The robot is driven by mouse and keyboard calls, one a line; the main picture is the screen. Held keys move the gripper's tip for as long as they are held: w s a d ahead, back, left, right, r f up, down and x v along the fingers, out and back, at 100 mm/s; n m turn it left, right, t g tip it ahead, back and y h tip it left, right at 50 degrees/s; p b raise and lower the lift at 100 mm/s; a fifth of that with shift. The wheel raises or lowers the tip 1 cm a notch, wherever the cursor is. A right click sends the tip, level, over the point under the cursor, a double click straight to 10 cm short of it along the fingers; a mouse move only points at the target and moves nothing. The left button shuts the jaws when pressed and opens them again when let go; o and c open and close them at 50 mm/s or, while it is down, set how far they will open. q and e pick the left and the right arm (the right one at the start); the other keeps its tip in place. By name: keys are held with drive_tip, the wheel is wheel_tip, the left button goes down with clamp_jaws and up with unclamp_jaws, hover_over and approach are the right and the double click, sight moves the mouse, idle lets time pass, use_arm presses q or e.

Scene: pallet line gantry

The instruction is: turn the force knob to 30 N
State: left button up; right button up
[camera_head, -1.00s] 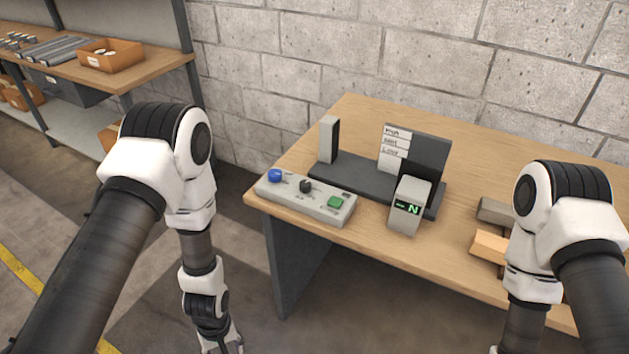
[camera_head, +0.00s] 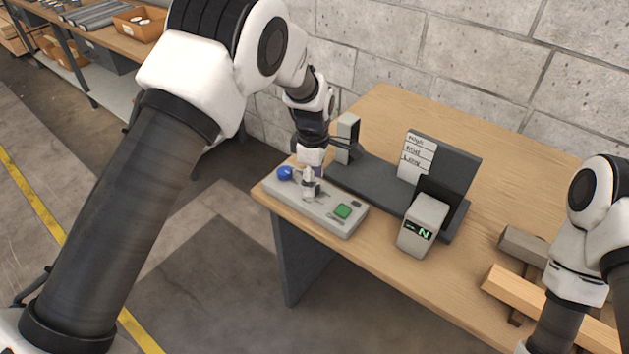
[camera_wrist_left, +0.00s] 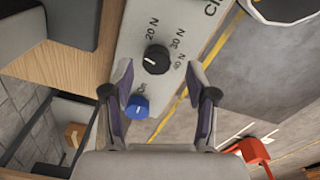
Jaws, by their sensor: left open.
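The grey control panel (camera_head: 335,216) lies on the front left of the table. In the left wrist view the black force knob (camera_wrist_left: 156,59) has a small white pointer mark, with 20 N, 30 N and 40 N printed around it. The mark's exact setting is hard to read. My left gripper (camera_wrist_left: 159,84) is open, its fingertips apart on either side just short of the knob in that view. In the head view my left gripper (camera_head: 311,188) is over the panel and hides the knob. My right gripper is out of view; only its arm shows.
A blue knob (camera_head: 284,173) and a green button (camera_head: 343,211) are on the same panel. Behind it stands a dark fixture (camera_head: 375,186) with a High/Mid/Low card (camera_head: 417,157). A grey unit (camera_head: 424,223) has a green N display. Wooden blocks (camera_head: 535,295) lie at right.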

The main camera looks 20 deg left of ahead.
use_arm(q)
drive_tip(key=f, duration=0.2)
drive_tip(key=shift+w+f, duration=0.3)
drive_tip(key=shift+f, duration=0.1)
drive_tip(key=shift+s+r, duration=0.15)
drive_tip(key=shift+s, duration=0.05)
drive_tip(key=shift+c, duration=0.4)
drive_tip(key=shift+w, duration=0.1)
clamp_jaws()
